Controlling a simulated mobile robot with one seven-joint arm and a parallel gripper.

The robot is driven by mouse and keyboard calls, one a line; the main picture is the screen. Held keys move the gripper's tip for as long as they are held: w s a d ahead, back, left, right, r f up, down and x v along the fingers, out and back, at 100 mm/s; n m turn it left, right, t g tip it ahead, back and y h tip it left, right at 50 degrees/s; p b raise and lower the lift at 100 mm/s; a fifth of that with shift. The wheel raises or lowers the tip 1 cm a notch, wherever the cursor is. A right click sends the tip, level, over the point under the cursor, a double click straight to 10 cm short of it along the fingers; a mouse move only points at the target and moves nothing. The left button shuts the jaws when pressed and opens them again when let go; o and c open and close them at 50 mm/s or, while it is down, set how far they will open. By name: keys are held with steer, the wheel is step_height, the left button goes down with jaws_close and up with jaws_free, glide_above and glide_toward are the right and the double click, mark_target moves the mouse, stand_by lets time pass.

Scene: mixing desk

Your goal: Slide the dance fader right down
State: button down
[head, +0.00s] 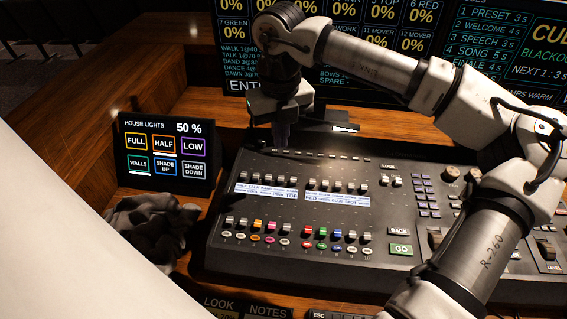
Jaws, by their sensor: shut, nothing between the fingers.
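The mixing desk (300,215) is a black console with rows of fader caps and white label strips. The label strip (266,190) at the upper left has lettering too small to read surely. The dance fader (279,180) seems to be the fourth cap in the row just above that strip, near the upper end of the console. My gripper (281,143) points down at the back edge of the desk, above and behind that row. It is shut and empty, apart from the fader caps as far as I can see.
A lower row of coloured caps (270,226) runs along the desk front. A house lights panel (166,153) and crumpled dark cloth (150,223) are on the left. Screens (390,45) stand behind. My arm covers much of the desk's right side.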

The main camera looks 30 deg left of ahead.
steer(key=s+d+r+b, duration=0.1)
steer(key=s+d, duration=0.4)
steer(key=s, duration=0.5)
steer(key=shift+s+d+r+b, duration=0.15)
steer(key=shift+s+r+b, duration=0.25)
steer(key=shift+r, duration=0.1)
